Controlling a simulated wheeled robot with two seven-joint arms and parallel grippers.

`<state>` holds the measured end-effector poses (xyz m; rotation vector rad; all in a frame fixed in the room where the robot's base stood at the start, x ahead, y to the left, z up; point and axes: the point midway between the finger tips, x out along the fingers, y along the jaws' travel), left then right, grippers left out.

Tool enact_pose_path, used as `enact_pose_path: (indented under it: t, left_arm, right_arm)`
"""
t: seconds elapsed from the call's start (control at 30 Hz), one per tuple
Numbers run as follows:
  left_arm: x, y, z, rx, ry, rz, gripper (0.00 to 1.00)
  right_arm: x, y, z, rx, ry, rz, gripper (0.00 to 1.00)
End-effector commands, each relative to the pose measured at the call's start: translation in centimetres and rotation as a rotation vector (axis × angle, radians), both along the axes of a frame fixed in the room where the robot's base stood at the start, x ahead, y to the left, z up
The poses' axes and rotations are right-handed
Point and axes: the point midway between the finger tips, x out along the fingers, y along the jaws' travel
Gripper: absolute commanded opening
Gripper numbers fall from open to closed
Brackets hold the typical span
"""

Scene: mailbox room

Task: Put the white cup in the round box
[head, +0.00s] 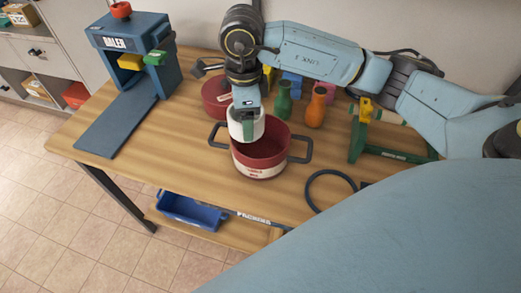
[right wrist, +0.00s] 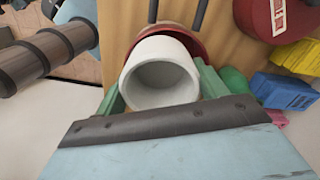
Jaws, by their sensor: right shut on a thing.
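The white cup (head: 236,130) is held by my right gripper (head: 248,126), whose green fingers are shut on it. In the right wrist view the cup (right wrist: 160,72) shows its open mouth, with a green finger on each side. The round box (head: 262,165) is red with a pale label band and two dark side handles, and stands open on the table. The cup is over the box's back left rim in the head view; I cannot tell the exact height between them. Part of the box's red wall (right wrist: 196,45) shows behind the cup in the wrist view. My left gripper is out of view.
A red round lid or container (head: 214,97) lies behind the box. Green (head: 283,100) and orange (head: 315,108) vases stand to its right, near a green stand (head: 392,153). A black ring (head: 331,173) lies front right. A blue machine (head: 135,55) stands left; the table's left front is clear.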

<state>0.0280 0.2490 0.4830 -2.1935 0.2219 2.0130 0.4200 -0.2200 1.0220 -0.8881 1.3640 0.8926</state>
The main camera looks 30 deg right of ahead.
Motion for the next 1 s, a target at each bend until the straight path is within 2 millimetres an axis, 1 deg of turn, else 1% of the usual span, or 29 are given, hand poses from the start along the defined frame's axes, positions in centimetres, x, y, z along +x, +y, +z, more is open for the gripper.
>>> enact_pose_path:
  t: [0.1, 0.4, 0.6, 0.7, 0.8, 0.9, 0.97, 1.0]
  left_arm:
    - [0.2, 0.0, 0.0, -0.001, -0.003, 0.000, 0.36]
    - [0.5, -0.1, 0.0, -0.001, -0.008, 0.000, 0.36]
    - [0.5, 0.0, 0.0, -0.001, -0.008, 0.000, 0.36]
    - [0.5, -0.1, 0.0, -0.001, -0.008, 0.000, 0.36]
    - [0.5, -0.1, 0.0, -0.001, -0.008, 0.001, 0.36]
    - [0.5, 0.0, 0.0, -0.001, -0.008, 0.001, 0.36]
    - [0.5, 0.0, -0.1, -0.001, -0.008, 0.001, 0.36]
    - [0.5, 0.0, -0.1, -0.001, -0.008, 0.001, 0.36]
  right_arm:
    - [-0.2, -0.3, -0.3, 0.005, 0.006, -0.280, 0.46]
    - [-0.5, -1.6, -1.1, 0.008, 0.014, -1.015, 0.46]
    - [-0.8, -2.4, -1.6, 0.006, 0.018, -1.464, 0.46]
    - [-0.9, -2.7, -1.7, 0.004, 0.019, -1.628, 0.46]
    - [-1.0, -3.0, -1.8, 0.005, 0.018, -1.739, 0.46]
    - [-1.0, -3.1, -2.2, 0.003, 0.018, -1.800, 0.46]
    - [-1.1, -3.1, -2.9, 0.000, 0.020, -1.817, 0.46]
    - [-1.1, -3.2, -3.6, -0.001, 0.021, -1.823, 0.46]
